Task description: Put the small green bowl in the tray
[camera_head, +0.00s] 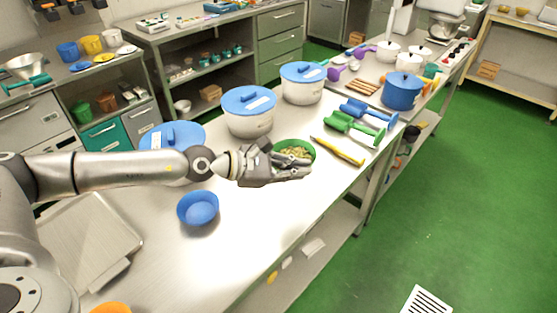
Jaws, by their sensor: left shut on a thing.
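The small green bowl (307,146) is on the steel table, towards its right edge, with pale bits inside it. My left gripper (302,168) reaches in from the left and is shut on the bowl's near rim, hiding part of the bowl. I cannot tell whether the bowl is lifted off the table. The metal tray (85,243) lies at the table's left end, partly hidden by my left arm, and its visible part looks empty. My right gripper is not in view.
A blue bowl (198,208) stands between tray and gripper. White pots with blue lids (249,112) line the table's back. A yellow-handled tool (338,150) and green-handled tools (354,127) lie right of the bowl. The table's front middle (235,245) is clear.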

